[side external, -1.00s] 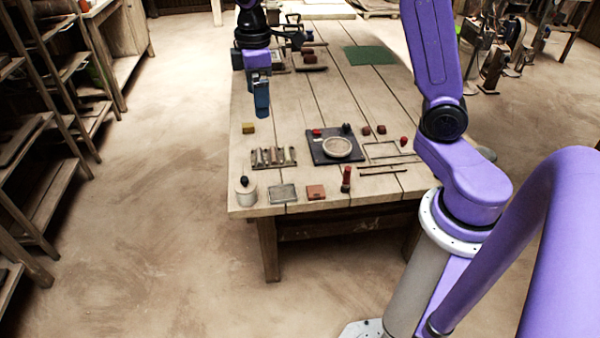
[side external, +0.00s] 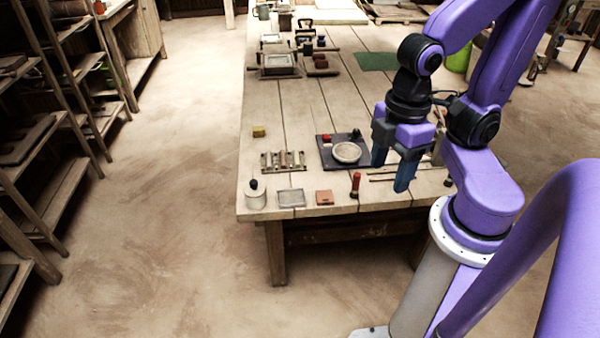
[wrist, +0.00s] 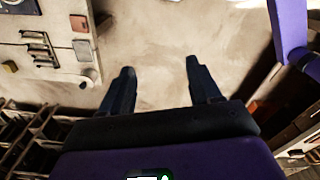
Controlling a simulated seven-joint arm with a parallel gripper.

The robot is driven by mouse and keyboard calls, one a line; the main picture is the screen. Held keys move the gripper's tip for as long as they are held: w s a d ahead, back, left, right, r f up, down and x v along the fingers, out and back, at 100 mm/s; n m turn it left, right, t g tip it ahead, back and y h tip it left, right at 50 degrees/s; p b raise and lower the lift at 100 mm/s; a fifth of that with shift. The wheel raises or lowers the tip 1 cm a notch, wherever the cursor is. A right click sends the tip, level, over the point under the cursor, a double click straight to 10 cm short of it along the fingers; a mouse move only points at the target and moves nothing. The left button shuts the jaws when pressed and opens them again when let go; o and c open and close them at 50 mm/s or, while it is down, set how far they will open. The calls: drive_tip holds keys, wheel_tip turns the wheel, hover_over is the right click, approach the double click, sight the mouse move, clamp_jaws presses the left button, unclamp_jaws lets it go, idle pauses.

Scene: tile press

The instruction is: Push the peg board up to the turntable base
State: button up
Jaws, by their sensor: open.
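My gripper (side external: 392,168) is open and empty, right of the turntable base, fingers pointing down. In the wrist view, my fingers (wrist: 160,68) are apart with only floor between them.
A lidded jar (side external: 256,196), a grey tray (side external: 291,198), a reddish tile (side external: 324,197) and a red-topped tool (side external: 355,184) line the front edge. A yellow block (side external: 259,132) lies behind the peg board. Thin rods lie under my gripper. The table's middle is mostly clear.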

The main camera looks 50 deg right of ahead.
drive_tip(key=w+a, duration=0.2)
drive_tip(key=w, duration=0.1)
drive_tip(key=shift+w+a+r, duration=0.1)
drive_tip(key=shift+a, duration=0.15)
drive_tip(key=c, duration=1)
drive_tip(key=shift+m+y, duration=0.4)
drive_tip(key=w+a, duration=0.1)
drive_tip(key=w, duration=0.2)
drive_tip(key=w+a, duration=0.2)
drive_tip(key=w, duration=0.1)
drive_tip(key=w+a, duration=0.1)
drive_tip(key=w, duration=0.2)
drive_tip(key=shift+w+a+f, duration=0.1)
drive_tip(key=shift+a+f, duration=0.1)
drive_tip(key=shift+f, duration=0.1)
clamp_jaws()
drive_tip(key=w+a+f, duration=0.1)
drive_tip(key=w+f, duration=0.1)
drive_tip(key=w, duration=0.9)
drive_tip(key=m+t+y, duration=0.1)
drive_tip(key=m+t, duration=0.1)
drive_tip(key=m, duration=0.1)
hover_over(255, 163)
wheel_tip(255, 163, down, 20)
drive_tip(key=x, duration=0.9)
drive_tip(key=shift+w+f, duration=0.1)
drive_tip(key=shift+f, duration=0.2)
drive_tip(key=shift+s+d+r, duration=0.1)
drive_tip(key=shift+s+d, duration=1.25)
drive_tip(key=shift+d, duration=0.05)
